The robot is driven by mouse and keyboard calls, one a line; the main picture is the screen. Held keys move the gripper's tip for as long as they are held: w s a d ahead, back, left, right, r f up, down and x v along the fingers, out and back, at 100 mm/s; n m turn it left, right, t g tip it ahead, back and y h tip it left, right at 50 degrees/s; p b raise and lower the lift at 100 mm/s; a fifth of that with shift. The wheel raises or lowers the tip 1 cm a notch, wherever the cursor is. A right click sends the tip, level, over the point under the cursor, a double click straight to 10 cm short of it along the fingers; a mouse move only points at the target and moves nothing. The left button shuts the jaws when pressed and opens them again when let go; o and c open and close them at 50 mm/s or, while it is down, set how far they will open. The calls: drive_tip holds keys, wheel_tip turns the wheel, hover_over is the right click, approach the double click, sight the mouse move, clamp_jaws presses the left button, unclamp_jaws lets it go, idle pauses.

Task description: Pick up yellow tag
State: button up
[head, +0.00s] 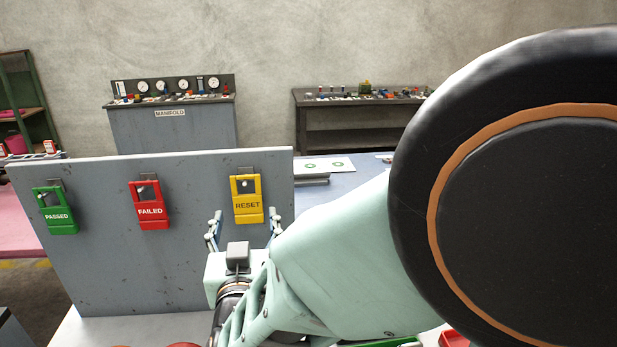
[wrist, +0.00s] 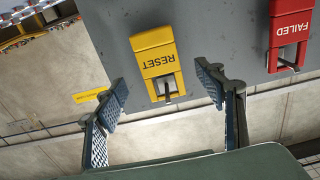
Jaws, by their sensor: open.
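The yellow tag (head: 247,204), marked RESET, hangs from a hook near the right end of an upright grey panel (head: 100,240). In the wrist view the yellow tag (wrist: 158,65) appears upside down, between and beyond the fingers. My gripper (head: 243,228) is just below and in front of the tag in the head view. In the wrist view my gripper (wrist: 165,92) has its fingers spread wide, with nothing between the pads. The fingers look apart from the tag.
A red FAILED tag (head: 149,205) and a green PASSED tag (head: 55,211) hang left of the yellow one. Behind the panel stand a manifold console (head: 170,130) and a dark bench (head: 345,138) with small parts. My arm hides much of the right side.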

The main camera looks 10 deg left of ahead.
sight(248, 202)
drive_tip(key=shift+p+x, duration=1.05)
drive_tip(key=shift+x, duration=2.5)
drive_tip(key=shift+d, duration=0.1)
drive_tip(key=c, duration=1.2)
